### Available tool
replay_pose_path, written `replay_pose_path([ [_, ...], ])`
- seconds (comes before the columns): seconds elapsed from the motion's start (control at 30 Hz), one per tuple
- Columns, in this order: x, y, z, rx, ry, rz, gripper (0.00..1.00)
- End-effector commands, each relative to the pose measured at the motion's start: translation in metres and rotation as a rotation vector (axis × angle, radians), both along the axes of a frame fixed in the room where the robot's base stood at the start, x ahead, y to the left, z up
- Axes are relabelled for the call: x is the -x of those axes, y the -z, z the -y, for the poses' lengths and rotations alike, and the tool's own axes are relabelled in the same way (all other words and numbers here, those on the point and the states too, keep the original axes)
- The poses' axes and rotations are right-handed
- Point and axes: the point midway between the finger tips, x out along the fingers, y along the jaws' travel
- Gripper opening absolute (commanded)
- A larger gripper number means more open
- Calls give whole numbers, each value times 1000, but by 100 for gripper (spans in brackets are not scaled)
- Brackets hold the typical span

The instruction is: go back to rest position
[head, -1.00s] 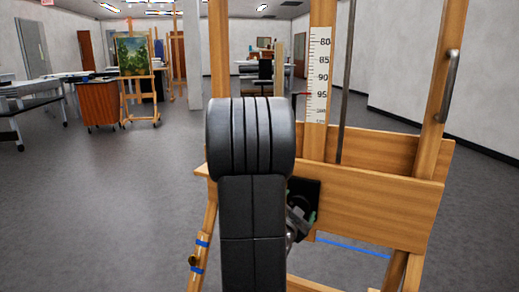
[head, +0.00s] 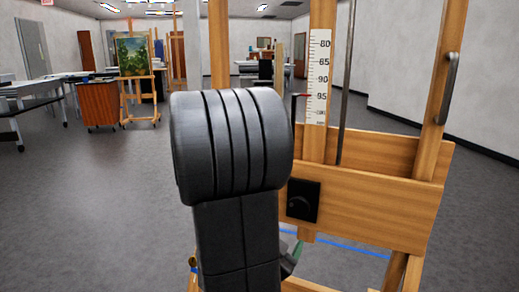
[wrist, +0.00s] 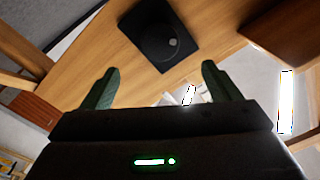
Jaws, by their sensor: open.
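My gripper shows in the wrist view (wrist: 155,90) with its two green fingers spread wide and nothing between them. Beyond the fingers is a black square plate with a round knob (wrist: 158,35), fixed to a wooden board of the easel. In the head view the same black knob plate (head: 303,201) is on the easel's lower board (head: 370,205). My dark arm stands in front of the easel and hides part of its left side. In the head view the gripper is mostly hidden behind my arm; only a bit of green finger shows at its lower right.
The wooden easel (head: 317,150) carries a measuring scale (head: 317,75), a metal rod and a handle (head: 450,85). Farther back left are a painting on an easel (head: 132,54), a wooden cabinet (head: 98,103) and tables. The grey floor at left is open.

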Motion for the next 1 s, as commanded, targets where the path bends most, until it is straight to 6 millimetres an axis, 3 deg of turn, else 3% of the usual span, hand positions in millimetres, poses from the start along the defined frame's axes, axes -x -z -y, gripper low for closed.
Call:
replay_pose_path([
  [0.03,6,0,-3,0,-4,0,83],
  [0.27,-25,0,13,0,5,0,83],
  [0.8,-122,0,56,1,4,0,83],
  [1.0,-122,-5,55,97,-1,-50,83],
])
